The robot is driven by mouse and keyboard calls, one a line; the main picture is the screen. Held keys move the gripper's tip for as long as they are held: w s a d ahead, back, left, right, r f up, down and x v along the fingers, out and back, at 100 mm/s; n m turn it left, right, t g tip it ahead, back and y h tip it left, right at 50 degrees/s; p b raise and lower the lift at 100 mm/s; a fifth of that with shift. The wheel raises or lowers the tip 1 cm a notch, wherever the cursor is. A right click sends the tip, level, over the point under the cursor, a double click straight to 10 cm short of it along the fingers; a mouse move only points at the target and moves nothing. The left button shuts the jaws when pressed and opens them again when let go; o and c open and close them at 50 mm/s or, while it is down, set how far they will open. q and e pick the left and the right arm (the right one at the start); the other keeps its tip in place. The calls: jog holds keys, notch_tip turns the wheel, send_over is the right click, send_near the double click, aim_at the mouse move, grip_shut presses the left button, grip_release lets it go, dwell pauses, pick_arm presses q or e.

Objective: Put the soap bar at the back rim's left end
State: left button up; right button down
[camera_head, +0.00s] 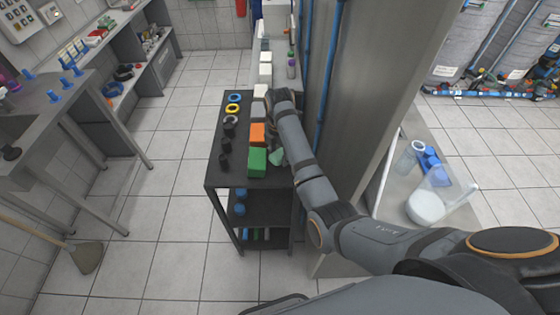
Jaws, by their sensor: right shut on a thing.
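My right arm reaches away from the lower right over the dark shelf rack (212,168). My right gripper (265,94) is at the far end of the rack top, small and partly covered by my own wrist. It is shut on a small pale block at its tips, which I take to be the soap bar (260,90). The gripper hides part of it, so its exact grip and contact with the surface cannot be told. My left gripper is not in view.
A grey wall panel (365,90) stands close right of my arm.

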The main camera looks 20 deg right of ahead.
aim_at(278, 159)
notch_tip(278, 159, down, 4)
jog(key=shift+r+b, duration=0.15)
jog(key=shift+b, duration=0.5)
jog(key=shift+w, duration=0.4)
jog(key=shift+a, duration=0.15)
jog(key=shift+s+r, duration=0.1)
jog(key=shift+r, duration=0.05)
jog(key=c, duration=1.2)
grip_release()
jog(key=shift+s+p, duration=0.2)
jog(key=shift+p, duration=0.1)
jog(key=shift+o, duration=2.5)
jog(key=shift+w, duration=0.15)
jog(key=shift+r, duration=0.1)
notch_tip(278, 159, up, 6)
jog(key=shift+w+f, duration=0.1)
jog(key=shift+f, duration=0.15)
notch_tip(278, 159, up, 6)
jog(key=p, duration=0.5)
jog(key=shift+f, duration=0.25)
jog(key=shift+r+p, duration=0.6)
jog(key=shift+p, duration=0.2)
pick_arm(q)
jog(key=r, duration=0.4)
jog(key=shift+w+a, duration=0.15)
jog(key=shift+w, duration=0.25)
pick_arm(e)
jog(key=shift+o, duration=0.3)
